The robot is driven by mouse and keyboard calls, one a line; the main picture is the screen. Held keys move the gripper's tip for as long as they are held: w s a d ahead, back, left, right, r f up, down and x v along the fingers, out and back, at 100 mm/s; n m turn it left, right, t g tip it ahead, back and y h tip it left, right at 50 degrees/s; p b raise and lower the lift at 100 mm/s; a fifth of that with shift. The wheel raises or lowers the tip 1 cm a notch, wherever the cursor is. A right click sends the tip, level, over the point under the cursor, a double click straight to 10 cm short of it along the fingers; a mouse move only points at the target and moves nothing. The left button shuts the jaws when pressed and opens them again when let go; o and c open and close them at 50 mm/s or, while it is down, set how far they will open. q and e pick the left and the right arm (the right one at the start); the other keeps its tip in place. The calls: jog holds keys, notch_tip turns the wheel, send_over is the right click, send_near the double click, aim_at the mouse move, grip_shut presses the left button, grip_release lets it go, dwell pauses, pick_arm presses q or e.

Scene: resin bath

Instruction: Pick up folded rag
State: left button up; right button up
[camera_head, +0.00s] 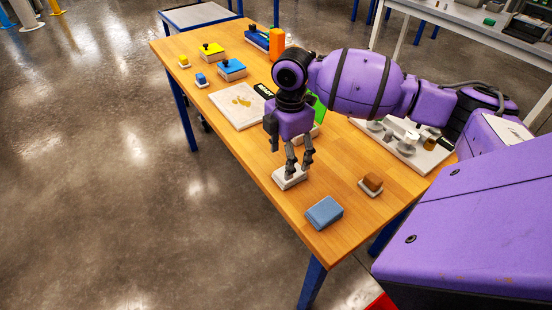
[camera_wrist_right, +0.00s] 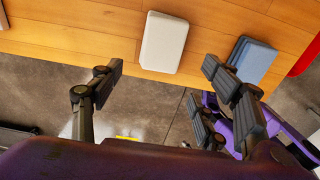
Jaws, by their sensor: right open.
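A blue, layered block that looks like a folded rag (camera_head: 323,212) lies near the table's front corner; the wrist view also shows it (camera_wrist_right: 253,59) at upper right. A flat off-white block with rounded edges (camera_head: 287,181) lies to its upper left; it may also be a folded cloth, I cannot tell. In the wrist view this white block (camera_wrist_right: 164,42) sits ahead between the fingers. My right gripper (camera_head: 299,165) is open and empty, fingers pointing down just over the white block; its spread fingers also show in the wrist view (camera_wrist_right: 162,70). My left gripper is out of view.
A brown block on a small pale tray (camera_head: 371,183) sits right of the white block. A pale board with yellow stains (camera_head: 238,104), a green item (camera_head: 318,108) and a tray of fittings (camera_head: 405,148) lie farther back. The wooden table's (camera_head: 258,165) near edge is close.

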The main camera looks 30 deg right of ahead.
jog(key=shift+d+r, duration=0.65)
jog(key=shift+d, duration=0.1)
jog(key=shift+s+d, duration=0.1)
jog(key=shift+s, duration=0.05)
jog(key=shift+s+f, duration=0.15)
jog(key=shift+f, duration=1.1)
jog(key=f, duration=0.4)
jog(key=shift+w+f, duration=0.2)
jog(key=shift+w, duration=0.15)
jog(key=shift+f, duration=0.1)
jog(key=c, duration=1.2)
jog(key=shift+r, duration=0.55)
notch_tip(320, 180, up, 2)
jog(key=shift+r, duration=0.1)
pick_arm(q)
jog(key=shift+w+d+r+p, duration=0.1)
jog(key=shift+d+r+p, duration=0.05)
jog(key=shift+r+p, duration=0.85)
pick_arm(e)
jog(key=s+d+r, duration=0.2)
jog(key=s+r, duration=0.1)
jog(key=s, duration=0.1)
jog(key=s+d+r, duration=0.2)
jog(key=s+r, duration=0.1)
jog(key=s, duration=0.1)
jog(key=s+d+r, duration=0.3)
jog(key=s, duration=0.1)
jog(key=shift+r, duration=0.4)
